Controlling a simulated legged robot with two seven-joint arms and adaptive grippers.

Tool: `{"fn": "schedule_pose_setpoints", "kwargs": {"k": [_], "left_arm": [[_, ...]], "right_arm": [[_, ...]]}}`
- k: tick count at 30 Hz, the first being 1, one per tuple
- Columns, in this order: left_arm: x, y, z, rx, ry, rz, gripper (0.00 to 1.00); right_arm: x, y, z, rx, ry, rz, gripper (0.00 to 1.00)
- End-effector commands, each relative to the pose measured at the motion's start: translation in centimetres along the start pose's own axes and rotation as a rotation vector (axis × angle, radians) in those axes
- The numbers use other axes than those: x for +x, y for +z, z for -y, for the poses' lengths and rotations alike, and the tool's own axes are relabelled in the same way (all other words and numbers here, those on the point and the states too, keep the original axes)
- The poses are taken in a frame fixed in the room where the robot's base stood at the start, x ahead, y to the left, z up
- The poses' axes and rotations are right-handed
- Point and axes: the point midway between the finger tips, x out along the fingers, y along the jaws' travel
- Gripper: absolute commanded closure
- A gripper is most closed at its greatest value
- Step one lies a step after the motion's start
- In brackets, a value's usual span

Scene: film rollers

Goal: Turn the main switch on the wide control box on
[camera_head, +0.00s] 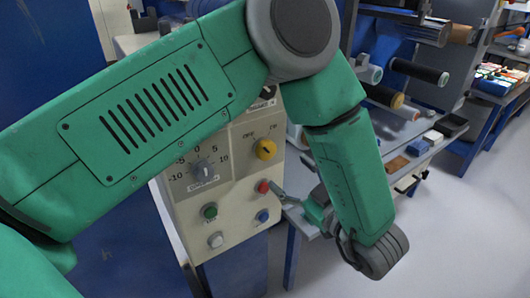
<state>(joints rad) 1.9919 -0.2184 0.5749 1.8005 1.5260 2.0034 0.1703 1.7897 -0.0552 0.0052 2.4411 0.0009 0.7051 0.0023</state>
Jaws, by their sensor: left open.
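The wide control box (228,230) is beige and stands in the middle of the view. A round yellow switch (265,149) is on its upper right, with small OFF and ON labels above it; I cannot tell surely which way it points. My left arm crosses from the left in front of the box's top and bends down on its right side. My left gripper (285,193) is open, beside the box's right edge, lower than the yellow switch and near the red button. It is small and partly hidden, and I see no object in it. My right gripper is not in view.
The box also has a grey dial (203,170), a green button (209,211), a red button (263,187), a blue button (263,215) and a white button (216,240). Behind on the right stands a rack with film rollers (419,72). The floor at lower right is clear.

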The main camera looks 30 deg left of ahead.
Motion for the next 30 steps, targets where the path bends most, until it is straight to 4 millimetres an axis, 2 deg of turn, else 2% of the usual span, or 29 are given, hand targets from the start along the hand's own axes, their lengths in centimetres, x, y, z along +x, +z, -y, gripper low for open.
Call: {"fn": "schedule_pose_setpoints", "kwargs": {"k": [12, 16, 21, 29, 30], "left_arm": [[7.9, 0.0, -0.2, 0.004, 0.003, -0.005, 0.35], [9.8, 0.1, -0.1, 0.004, 0.003, -0.001, 0.35], [10.9, 0.1, 0.0, 0.002, 0.004, 0.001, 0.35], [10.5, 0.0, -0.3, 0.005, 0.007, -0.005, 0.35], [10.4, 0.0, -0.4, 0.006, 0.007, -0.006, 0.49]], "right_arm": [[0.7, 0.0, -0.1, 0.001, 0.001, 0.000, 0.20], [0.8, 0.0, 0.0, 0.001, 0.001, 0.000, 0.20], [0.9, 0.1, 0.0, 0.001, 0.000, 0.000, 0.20], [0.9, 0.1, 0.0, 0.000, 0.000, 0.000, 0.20], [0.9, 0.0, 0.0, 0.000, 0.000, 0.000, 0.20]]}}
